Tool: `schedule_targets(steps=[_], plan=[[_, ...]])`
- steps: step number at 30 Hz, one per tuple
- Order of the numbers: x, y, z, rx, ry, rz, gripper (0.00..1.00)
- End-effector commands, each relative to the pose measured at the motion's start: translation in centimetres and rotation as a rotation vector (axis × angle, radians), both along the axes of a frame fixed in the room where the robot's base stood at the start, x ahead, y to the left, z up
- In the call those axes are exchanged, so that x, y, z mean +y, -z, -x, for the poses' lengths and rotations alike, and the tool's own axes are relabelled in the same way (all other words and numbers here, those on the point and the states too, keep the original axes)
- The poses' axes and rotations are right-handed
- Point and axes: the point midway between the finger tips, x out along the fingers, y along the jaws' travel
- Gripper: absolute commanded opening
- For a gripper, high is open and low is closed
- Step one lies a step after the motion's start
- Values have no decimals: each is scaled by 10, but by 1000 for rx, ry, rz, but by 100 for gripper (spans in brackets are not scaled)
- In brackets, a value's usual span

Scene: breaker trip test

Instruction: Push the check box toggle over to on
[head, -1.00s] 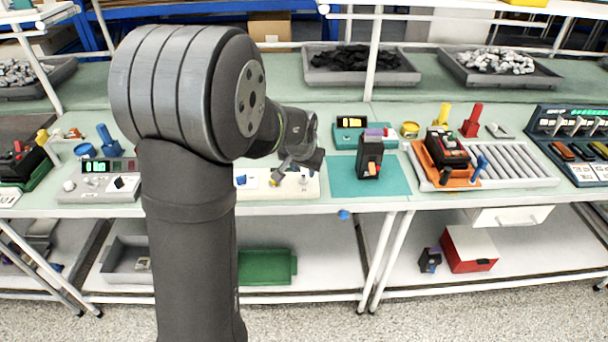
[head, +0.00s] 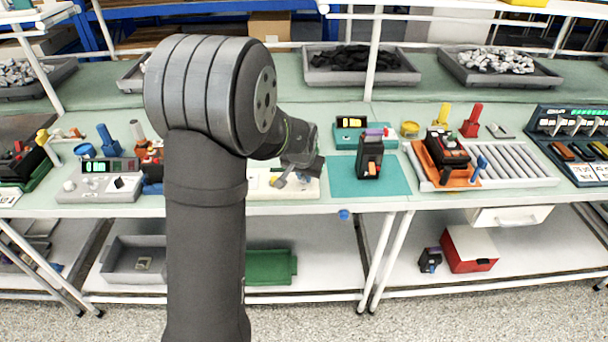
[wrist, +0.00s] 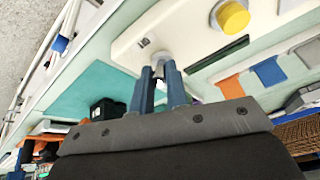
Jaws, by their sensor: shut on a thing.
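The check box (head: 308,186) is a cream box on the bench, left of the teal mat, partly hidden behind my arm in the head view. In the wrist view the check box (wrist: 200,32) shows a yellow round button (wrist: 232,15) and a dark slot. The toggle (wrist: 160,60) is a small silver lever near the box's edge. My gripper (wrist: 161,74) has its two blue-grey fingers on either side of the toggle, shut on it. In the head view my gripper (head: 279,183) is low over the box; the toggle's lean cannot be told.
A teal mat (head: 340,180) to the right carries a black breaker (head: 370,155). Beyond it is an orange fixture (head: 428,168) beside rollers. A grey panel with a green display (head: 95,168) stands to the left. Orange and blue tabs (wrist: 268,70) lie near the box.

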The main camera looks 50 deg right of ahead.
Motion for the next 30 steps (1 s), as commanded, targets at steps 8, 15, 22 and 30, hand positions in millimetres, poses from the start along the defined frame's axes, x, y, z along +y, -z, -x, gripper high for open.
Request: schedule_targets(steps=[8,15,22,30], plan=[[-1,-1,-3,33,-2,-34,0],[-6,-2,-8,138,-2,-138,0],[-13,-3,-15,284,-1,-283,0],[-20,-1,-22,446,-2,-446,0]])
